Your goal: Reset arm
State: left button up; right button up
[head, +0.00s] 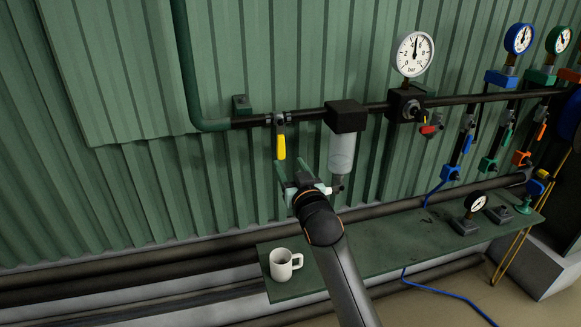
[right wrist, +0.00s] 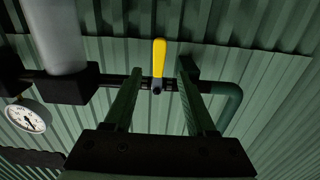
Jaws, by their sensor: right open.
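My right gripper (head: 297,178) is raised in front of the green corrugated wall, just below the yellow valve handle (head: 281,146). Its two fingers are apart with nothing between them. In the right wrist view the fingers of my right gripper (right wrist: 158,98) point toward the wall pipe, and the yellow handle (right wrist: 159,57) appears between them, beyond the tips. The handle hangs down from the dark pipe (head: 350,112). I cannot tell the exact gap between fingers and handle. My left gripper is in neither view.
A clear filter bowl (head: 341,153) hangs close to the right of my gripper. A white mug (head: 284,264) stands on the green shelf (head: 385,245) below. A large gauge (head: 413,54) sits above the pipe. Coloured valves, gauges and a blue hose (head: 455,294) are at the right.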

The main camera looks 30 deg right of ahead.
dwell(0.7)
jog(key=s+a+f+n+g+y, duration=0.1)
jog(key=s+a+f+g, duration=0.1)
jog(key=s+f, duration=0.5)
jog(key=s+a+f+n+g+y, duration=0.1)
jog(key=s+a+f+g+y, duration=0.1)
jog(key=s+a+f, duration=0.2)
jog(key=s+a+f+n+g+y, duration=0.1)
jog(key=s+a+f, duration=0.3)
jog(key=s+f, duration=0.6)
notch_tip(320, 180, down, 8)
jog(key=shift+f+n+g+y, duration=0.1)
jog(key=shift+n+g+y, duration=0.3)
jog(key=shift+n+g, duration=0.1)
jog(key=s+a+f, duration=0.1)
jog(key=s+f, duration=0.1)
jog(key=s, duration=0.2)
jog(key=s+a+f+g+y, duration=0.1)
jog(key=s+f, duration=0.1)
jog(key=s, duration=0.1)
jog(key=s+a+f+g, duration=0.1)
jog(key=s+a, duration=0.1)
jog(key=s, duration=0.2)
jog(key=shift+s+f+n, duration=0.3)
jog(key=shift+s+f, duration=0.05)
jog(key=shift+f, duration=0.05)
